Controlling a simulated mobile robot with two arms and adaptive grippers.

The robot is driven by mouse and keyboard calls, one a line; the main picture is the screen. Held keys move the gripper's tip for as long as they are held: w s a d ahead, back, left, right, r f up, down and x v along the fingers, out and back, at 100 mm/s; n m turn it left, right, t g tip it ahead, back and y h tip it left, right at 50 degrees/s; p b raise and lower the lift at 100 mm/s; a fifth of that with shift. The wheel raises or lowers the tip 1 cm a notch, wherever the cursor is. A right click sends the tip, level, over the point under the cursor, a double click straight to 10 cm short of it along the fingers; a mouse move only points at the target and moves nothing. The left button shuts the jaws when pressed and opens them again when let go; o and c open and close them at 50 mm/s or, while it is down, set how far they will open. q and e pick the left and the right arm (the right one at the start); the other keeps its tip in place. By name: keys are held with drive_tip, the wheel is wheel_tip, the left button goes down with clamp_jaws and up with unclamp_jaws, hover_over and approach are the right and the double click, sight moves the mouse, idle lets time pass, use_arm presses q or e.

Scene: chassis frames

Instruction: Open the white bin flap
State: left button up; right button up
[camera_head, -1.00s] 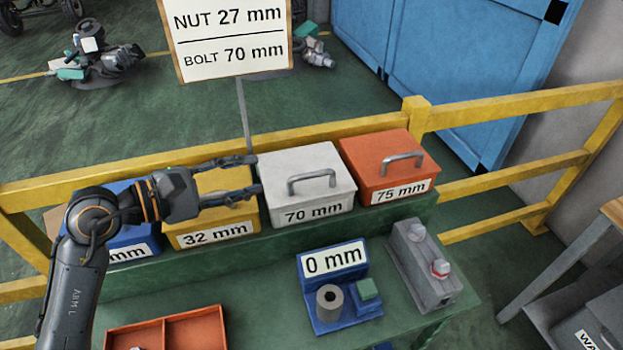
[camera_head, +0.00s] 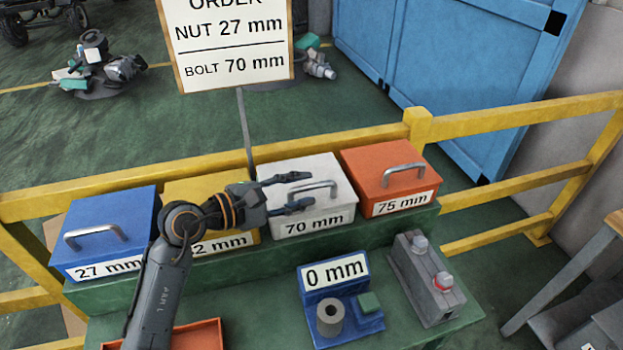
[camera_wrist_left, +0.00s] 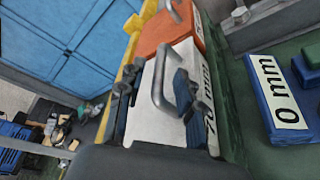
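The white bin (camera_head: 334,211), labelled 70 mm, stands on the green shelf with its flap down. A grey bar handle (camera_head: 314,186) arches over the flap. My left gripper (camera_head: 299,192) is open, with its fingers over the left part of the white flap near the handle. In the left wrist view the white bin (camera_wrist_left: 158,130) lies ahead, and the handle (camera_wrist_left: 163,85) rises between the two spread fingers (camera_wrist_left: 155,95). I cannot tell whether either finger touches it. My right gripper is not in view.
The orange 75 mm bin (camera_head: 381,159) stands close on the right. The yellow bin (camera_head: 185,186) and blue 27 mm bin (camera_head: 145,208) are on the left. A yellow rail (camera_head: 345,135) runs behind. A blue 0 mm gauge (camera_head: 340,272) and grey button box (camera_head: 422,285) sit in front.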

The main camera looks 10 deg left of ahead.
use_arm(q)
drive_tip(key=shift+x, duration=1.55)
clamp_jaws()
